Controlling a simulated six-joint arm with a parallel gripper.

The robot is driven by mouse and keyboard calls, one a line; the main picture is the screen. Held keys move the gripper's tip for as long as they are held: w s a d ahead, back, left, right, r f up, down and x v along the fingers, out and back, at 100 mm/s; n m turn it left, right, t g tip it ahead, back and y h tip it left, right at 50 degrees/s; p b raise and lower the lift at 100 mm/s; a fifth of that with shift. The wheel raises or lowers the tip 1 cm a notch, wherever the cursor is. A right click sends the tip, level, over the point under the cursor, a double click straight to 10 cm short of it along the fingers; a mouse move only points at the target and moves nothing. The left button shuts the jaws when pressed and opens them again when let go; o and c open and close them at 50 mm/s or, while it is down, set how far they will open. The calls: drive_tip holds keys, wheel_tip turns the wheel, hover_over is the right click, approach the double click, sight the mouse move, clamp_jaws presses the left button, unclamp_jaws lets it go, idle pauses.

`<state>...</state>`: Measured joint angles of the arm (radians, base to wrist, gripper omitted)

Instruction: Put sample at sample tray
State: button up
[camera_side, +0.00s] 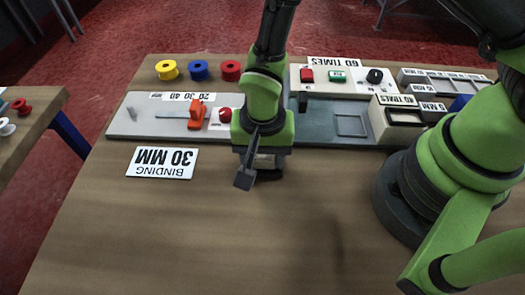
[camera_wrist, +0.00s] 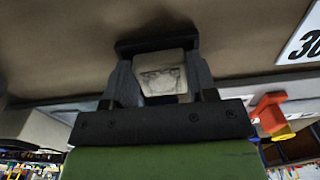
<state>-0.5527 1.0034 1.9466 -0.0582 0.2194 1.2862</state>
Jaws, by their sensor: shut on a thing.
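My gripper (camera_side: 258,174) hangs low over the wooden table, in front of the grey machine panel and right of the 30 MM card. In the wrist view my gripper (camera_wrist: 160,52) is shut on a small pale beige block (camera_wrist: 163,72), which I take to be the sample. A grey patch shows on the block's face. In the side view the block is mostly hidden by the fingers.
The binding card (camera_side: 162,162) lies on the table at left. An orange lever (camera_side: 196,117) and a red button (camera_side: 225,114) sit on the panel (camera_side: 125,123). Yellow, blue and red spools (camera_side: 198,70) stand behind it. The table front is clear.

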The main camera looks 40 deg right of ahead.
drive_tip(key=shift+f, duration=0.55)
drive_tip(key=o, duration=0.8)
drive_tip(key=shift+w, duration=0.1)
drive_tip(key=shift+o, duration=0.6)
wheel_tip(320, 180, up, 14)
drive_tip(key=shift+f, duration=0.15)
wheel_tip(320, 180, up, 7)
drive_tip(key=t+y, duration=0.1)
hover_over(263, 157)
drive_tip(key=d, duration=0.4)
drive_tip(key=s+d+r+n+t, duration=0.2)
drive_tip(key=s+d+r, duration=0.15)
drive_tip(key=r, duration=0.25)
drive_tip(key=s+d+r+n+t+y, duration=0.1)
drive_tip(key=s+d+r+n+t, duration=0.2)
drive_tip(key=s, duration=0.4)
drive_tip(key=shift+d+r+t, duration=0.6)
drive_tip(key=shift+d+r, duration=0.25)
drive_tip(key=shift+d, duration=0.15)
drive_tip(key=shift+s, duration=0.1)
